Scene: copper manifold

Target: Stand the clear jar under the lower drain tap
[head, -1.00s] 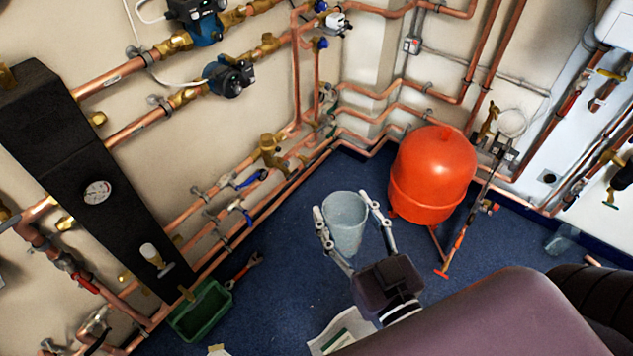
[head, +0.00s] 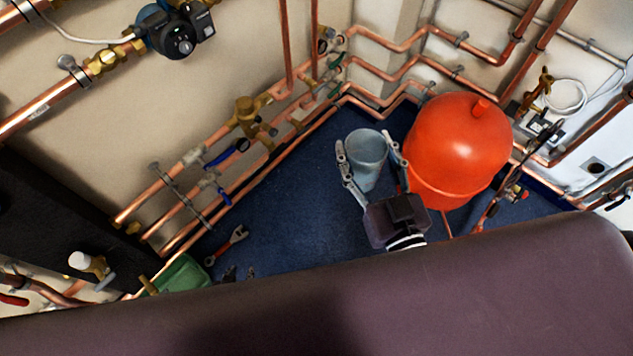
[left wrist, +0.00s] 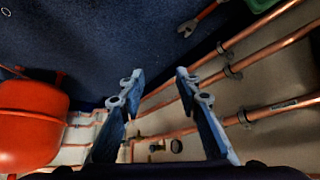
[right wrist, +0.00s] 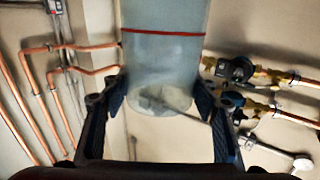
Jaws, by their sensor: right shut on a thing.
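The clear jar (head: 367,160) is held between the fingers of my right gripper (head: 370,160), above the blue floor and left of the red vessel. In the right wrist view the jar (right wrist: 163,60) shows a red line around it and its round end between the fingertips. A small brass tap (head: 150,285) shows at the green tray's left edge. I cannot tell for sure whether it is the lower drain tap. My left gripper (head: 238,273) shows only as dark tips near the tray; in the left wrist view its fingers (left wrist: 158,85) are apart and empty.
The green tray (head: 182,276) and a red-handled spanner (head: 226,246) lie on the floor by the wall pipes. Blue-lever valves (head: 222,154) stick out from the pipes. The red vessel (head: 458,150) stands close right of the jar. Blue floor (head: 290,215) between is clear.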

